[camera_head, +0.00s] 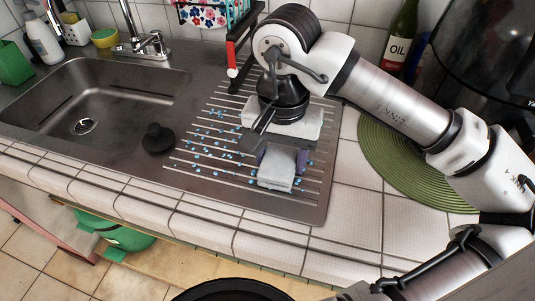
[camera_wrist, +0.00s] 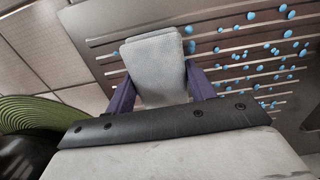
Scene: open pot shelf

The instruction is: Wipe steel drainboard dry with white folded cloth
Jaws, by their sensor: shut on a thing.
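The white folded cloth (camera_head: 276,181) is in my gripper (camera_head: 281,168), low over the ribbed part of the steel drainboard (camera_head: 228,204). In the wrist view the cloth (camera_wrist: 155,66) sits between the two purple fingers of my gripper (camera_wrist: 160,85), which are shut on it. I cannot tell whether the cloth touches the steel. Several blue water drops (camera_head: 205,143) are scattered on the drainboard, mostly left of the cloth, with a few close around it. The drops (camera_wrist: 262,55) lie at the upper right in the wrist view. My wrist hides part of the drainboard.
A black sink plug (camera_head: 157,139) stands between the basin (camera_head: 95,95) and the ribs. A red-handled rack (camera_head: 233,58) is at the back. A green round mat (camera_head: 395,165) lies right, with an oil bottle (camera_head: 401,40) behind. The tiled counter edge (camera_head: 200,221) runs in front.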

